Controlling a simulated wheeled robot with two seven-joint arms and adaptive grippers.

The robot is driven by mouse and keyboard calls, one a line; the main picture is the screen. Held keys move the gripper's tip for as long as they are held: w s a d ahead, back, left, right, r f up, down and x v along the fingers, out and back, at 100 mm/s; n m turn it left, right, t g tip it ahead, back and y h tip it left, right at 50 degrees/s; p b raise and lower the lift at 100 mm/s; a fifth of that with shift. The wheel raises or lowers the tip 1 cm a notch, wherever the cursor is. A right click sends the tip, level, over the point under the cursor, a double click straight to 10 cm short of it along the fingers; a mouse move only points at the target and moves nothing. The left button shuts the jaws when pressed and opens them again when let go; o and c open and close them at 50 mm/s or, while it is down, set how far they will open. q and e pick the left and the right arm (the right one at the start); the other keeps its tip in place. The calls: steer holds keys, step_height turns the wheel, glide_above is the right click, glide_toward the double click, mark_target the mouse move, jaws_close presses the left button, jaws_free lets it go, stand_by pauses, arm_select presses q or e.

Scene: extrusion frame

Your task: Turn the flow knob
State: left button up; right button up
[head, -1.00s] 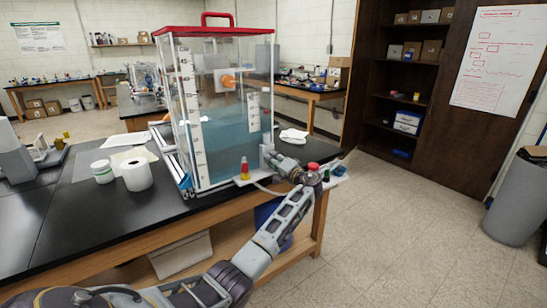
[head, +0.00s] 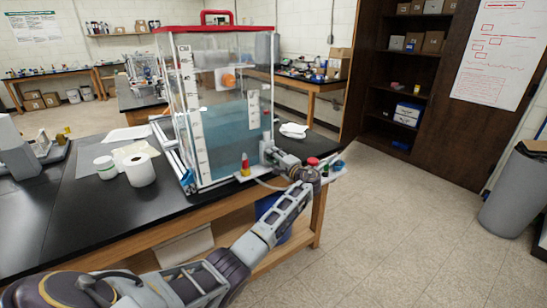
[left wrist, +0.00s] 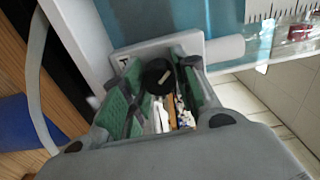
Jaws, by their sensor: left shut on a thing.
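The flow knob (left wrist: 158,76) is a round black knob with a pale mark, on a white block (left wrist: 130,58) at the tank's side. My left gripper (left wrist: 155,88) has its green-padded fingers on both sides of the knob and is shut on it. In the head view my left gripper (head: 270,151) reaches the lower right edge of the clear tank (head: 222,130), and the knob is hidden there. The tank has a red lid, blue water and white scales. My right gripper is not in view.
The tank stands on a black bench (head: 60,235). A white roll (head: 140,170) and a white tub (head: 105,167) stand left of it. A small red-and-yellow object (head: 245,165) and a red-topped item (head: 312,162) are near my left wrist. Open floor lies right.

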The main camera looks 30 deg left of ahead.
arm_select(q)
steer(key=o, duration=1)
steer(key=v, duration=1.2)
steer(key=shift+f, duration=0.1)
stand_by(0.4)
